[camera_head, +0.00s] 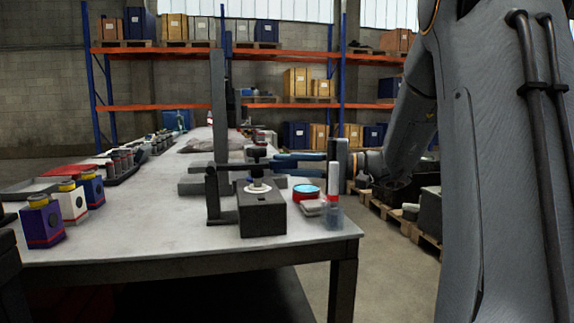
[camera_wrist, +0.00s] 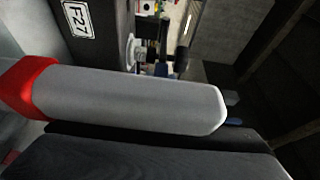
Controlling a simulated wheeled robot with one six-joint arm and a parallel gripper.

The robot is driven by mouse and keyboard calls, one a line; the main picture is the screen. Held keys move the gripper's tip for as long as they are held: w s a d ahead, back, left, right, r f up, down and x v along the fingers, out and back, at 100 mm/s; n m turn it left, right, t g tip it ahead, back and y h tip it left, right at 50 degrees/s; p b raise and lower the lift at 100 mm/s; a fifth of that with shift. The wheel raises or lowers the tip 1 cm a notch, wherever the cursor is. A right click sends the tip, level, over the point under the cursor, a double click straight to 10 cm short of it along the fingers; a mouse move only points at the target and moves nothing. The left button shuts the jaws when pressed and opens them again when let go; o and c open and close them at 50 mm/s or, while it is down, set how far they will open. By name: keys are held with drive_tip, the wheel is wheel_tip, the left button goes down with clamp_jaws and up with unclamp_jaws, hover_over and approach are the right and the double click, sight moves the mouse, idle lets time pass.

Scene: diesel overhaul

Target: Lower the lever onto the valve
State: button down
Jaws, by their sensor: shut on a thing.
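The black lever (camera_head: 232,167) runs nearly level from a short post over the valve (camera_head: 258,186). The valve stands upright, with a pale ring, on a dark block (camera_head: 262,212) near the bench's front edge. The lever lies close over the valve top; whether they touch cannot be told. My gripper (camera_head: 338,158) is at the bench's right edge, right of the valve.
White and blue jars (camera_head: 72,202) stand at the bench's left. A tall grey column (camera_head: 219,105) rises behind the lever.

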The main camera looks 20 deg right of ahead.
drive_tip(key=c, duration=1.6)
unclamp_jaws()
drive_tip(key=shift+c, duration=0.2)
drive_tip(key=v, duration=0.7)
drive_tip(key=shift+d, duration=0.35)
drive_tip(key=shift+s, duration=0.15)
